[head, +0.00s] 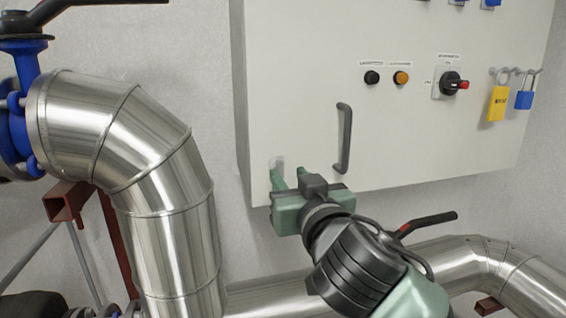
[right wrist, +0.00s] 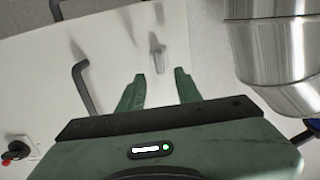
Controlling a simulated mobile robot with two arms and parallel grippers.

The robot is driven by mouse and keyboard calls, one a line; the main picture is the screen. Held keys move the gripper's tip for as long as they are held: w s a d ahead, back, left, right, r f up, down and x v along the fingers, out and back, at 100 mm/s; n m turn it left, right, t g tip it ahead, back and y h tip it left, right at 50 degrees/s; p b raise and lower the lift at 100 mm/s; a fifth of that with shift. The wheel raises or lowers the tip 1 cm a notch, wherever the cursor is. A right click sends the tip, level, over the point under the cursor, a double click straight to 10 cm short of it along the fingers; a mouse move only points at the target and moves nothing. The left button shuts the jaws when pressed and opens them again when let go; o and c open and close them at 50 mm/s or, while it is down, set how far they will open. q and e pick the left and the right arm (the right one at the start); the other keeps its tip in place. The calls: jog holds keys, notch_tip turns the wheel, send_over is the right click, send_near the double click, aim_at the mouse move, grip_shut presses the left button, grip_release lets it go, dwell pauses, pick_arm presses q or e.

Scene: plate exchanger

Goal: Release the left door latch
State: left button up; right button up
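A small pale latch (head: 278,161) sits on the light cabinet door (head: 300,60), near its lower left corner. It also shows in the right wrist view as a small grey fitting (right wrist: 157,54) on the door. My right gripper (head: 289,175) is at the lower left of the door, with the latch just beyond its fingertips. In the right wrist view its two green fingers (right wrist: 159,76) are apart with nothing between them, and the latch lies ahead of the gap. The head view partly hides the latch's lower part behind the fingers. My left gripper is not in view.
A dark bar handle (head: 345,138) stands out from the door right of the gripper. A rotary switch (head: 449,84), yellow padlock (head: 497,103) and blue padlock (head: 524,98) are farther right. A large metal pipe (head: 165,195) stands at left. A red-black lever (head: 426,223) is below the cabinet.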

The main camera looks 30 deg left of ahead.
aim_at(281, 167)
jog(key=p+x, duration=0.1)
jog(key=x, duration=0.3)
jog(key=shift+r, duration=0.15)
jog(key=shift+w+a+p, duration=0.35)
jog(key=shift+a+p, duration=0.05)
jog(key=shift+a, duration=0.05)
grip_shut()
